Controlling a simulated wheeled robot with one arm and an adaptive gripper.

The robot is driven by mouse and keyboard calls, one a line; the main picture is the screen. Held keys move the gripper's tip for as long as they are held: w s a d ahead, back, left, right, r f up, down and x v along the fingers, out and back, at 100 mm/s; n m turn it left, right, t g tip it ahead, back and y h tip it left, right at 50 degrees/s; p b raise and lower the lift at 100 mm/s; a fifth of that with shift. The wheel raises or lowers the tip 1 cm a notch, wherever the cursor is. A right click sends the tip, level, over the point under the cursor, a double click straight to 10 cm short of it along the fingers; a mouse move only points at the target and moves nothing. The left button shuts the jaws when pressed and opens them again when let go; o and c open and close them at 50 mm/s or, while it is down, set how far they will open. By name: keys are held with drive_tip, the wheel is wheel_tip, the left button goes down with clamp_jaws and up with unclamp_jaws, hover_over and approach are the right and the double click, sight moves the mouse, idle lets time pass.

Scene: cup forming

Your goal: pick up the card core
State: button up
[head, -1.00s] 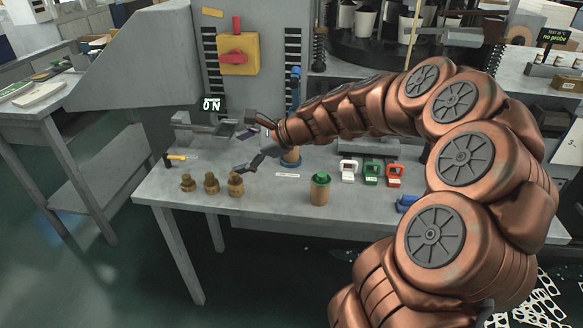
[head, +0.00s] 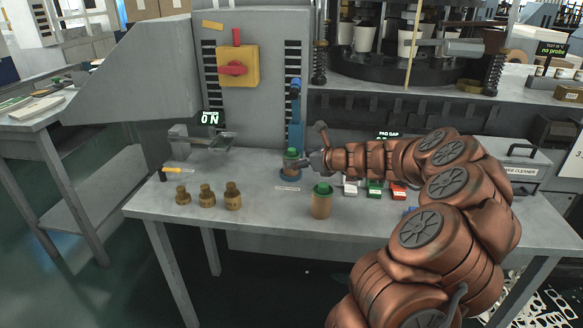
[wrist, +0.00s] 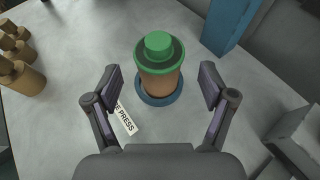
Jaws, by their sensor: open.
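A brown card core (wrist: 160,82) with a green stepped plug on top stands upright in a blue ring (wrist: 145,98) in the wrist view. In the head view this core (head: 291,169) stands at the foot of the blue post, just left of my gripper (head: 308,147). My gripper (wrist: 162,82) is open, with one finger on each side of the core and gaps between. A second brown core (head: 321,206) with a green plug stands upright nearer the table's front edge. I cannot tell which core the task names.
A blue post (head: 296,115) rises behind the ringed core. Several brass-coloured weights (head: 207,195) stand at the left, also in the wrist view (wrist: 22,80). A label (wrist: 126,119) lies before the ring. White, green and red items (head: 375,187) sit to the right.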

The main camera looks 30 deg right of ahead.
drive_tip(key=shift+b+x, duration=0.4)
drive_tip(key=shift+x, duration=1.65)
drive_tip(key=shift+a, duration=0.1)
drive_tip(key=shift+c, duration=0.3)
clamp_jaws()
